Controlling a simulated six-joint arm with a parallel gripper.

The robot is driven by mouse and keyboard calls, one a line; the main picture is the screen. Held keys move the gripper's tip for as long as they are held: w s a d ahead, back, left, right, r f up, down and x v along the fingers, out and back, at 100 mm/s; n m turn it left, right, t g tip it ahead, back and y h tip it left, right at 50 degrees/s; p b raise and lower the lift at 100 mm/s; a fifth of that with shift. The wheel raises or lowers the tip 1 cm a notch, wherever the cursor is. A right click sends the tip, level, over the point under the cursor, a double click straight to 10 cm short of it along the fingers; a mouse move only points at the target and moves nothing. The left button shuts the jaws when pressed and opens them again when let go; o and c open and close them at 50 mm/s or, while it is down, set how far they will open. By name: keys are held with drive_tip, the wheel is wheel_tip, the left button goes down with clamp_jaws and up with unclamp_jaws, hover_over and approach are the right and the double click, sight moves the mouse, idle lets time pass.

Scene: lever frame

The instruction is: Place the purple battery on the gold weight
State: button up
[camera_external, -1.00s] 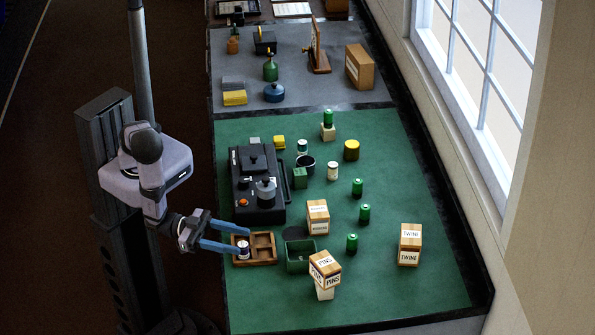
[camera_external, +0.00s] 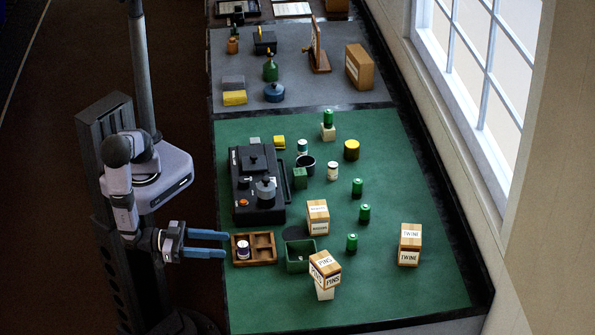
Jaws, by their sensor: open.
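A small white cylinder with a purple band, which looks like the purple battery (camera_external: 243,250), stands upright in the left compartment of the wooden tray (camera_external: 266,262). A yellow-gold cylinder, which looks like the gold weight (camera_external: 351,150), stands on the green mat farther back and to the right, its top bare. My gripper (camera_external: 227,244) is open and empty. Its two blue fingers point right, with their tips just left of the tray and apart from the battery.
A black machine (camera_external: 256,190) stands behind the tray. A green bin (camera_external: 300,262), a PINS box (camera_external: 325,268) and another wooden box (camera_external: 318,216) stand to its right. Several green cans (camera_external: 364,213) stand between there and a TWINE box (camera_external: 410,245). Clear mat lies at front right.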

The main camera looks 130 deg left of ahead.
sight(243, 251)
drive_tip(key=shift+w+a, duration=0.2)
drive_tip(key=shift+w, duration=0.1)
drive_tip(key=shift+r+p+x, duration=0.2)
drive_tip(key=shift+p+x, duration=0.35)
drive_tip(key=shift+x, duration=0.3)
drive_tip(key=shift+r+p+x, duration=0.2)
drive_tip(key=shift+p+x, duration=0.35)
drive_tip(key=shift+x, duration=1.2)
drive_tip(key=shift+f, duration=0.1)
drive_tip(key=shift+c, duration=0.7)
clamp_jaws()
